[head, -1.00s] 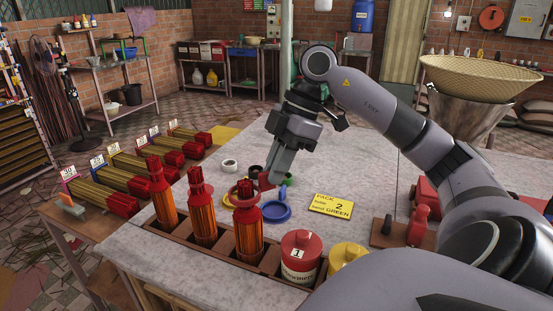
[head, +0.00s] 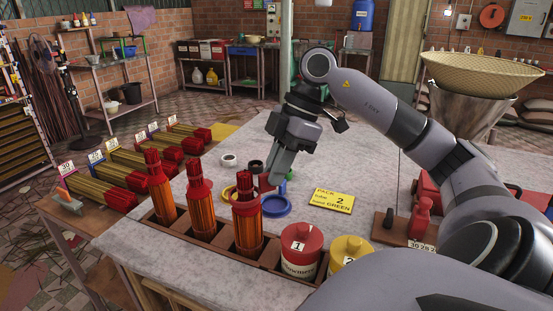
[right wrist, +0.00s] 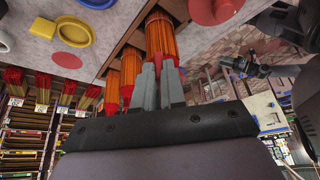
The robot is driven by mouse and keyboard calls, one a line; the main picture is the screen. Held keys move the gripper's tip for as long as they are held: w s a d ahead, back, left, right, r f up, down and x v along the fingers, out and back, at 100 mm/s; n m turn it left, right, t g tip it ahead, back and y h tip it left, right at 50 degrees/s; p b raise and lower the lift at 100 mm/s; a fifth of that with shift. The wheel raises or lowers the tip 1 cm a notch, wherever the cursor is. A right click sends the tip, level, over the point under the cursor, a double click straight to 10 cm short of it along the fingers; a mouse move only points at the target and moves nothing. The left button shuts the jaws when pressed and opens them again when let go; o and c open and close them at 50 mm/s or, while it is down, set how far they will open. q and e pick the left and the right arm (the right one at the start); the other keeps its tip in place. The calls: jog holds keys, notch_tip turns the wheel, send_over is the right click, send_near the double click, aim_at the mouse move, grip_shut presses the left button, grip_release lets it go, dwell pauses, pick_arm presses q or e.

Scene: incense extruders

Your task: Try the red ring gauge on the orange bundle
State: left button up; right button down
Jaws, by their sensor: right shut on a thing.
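The nearest orange bundle (head: 249,238) stands upright in the wooden rack, with red tips and a red collar at its top. My right gripper (head: 271,180) is just behind and right of that top, pointing down. It is shut on a red piece (head: 264,184), seemingly the red ring gauge; the fingers hide part of it. I cannot tell whether its ring is around the bundle or beside it. In the right wrist view, the fingers (right wrist: 158,75) are close together, with red beside them and orange bundles (right wrist: 161,35) beyond. My left gripper is not in view.
Two more red-topped bundles (head: 202,210) stand left in the rack (head: 172,228). A blue ring (head: 276,206), white ring (head: 229,160) and yellow ring lie on the table. The table is clear behind the yellow sign (head: 331,200).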

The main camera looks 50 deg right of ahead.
jog(key=shift+f+b, duration=0.7)
jog(key=shift+f, duration=0.25)
jog(key=shift+r, duration=0.15)
notch_tip(320, 180, up, 10)
jog(key=p, duration=1.1)
jog(key=shift+r, duration=0.25)
jog(key=shift+w+d, duration=0.1)
jog(key=shift+w, duration=0.05)
dwell(0.5)
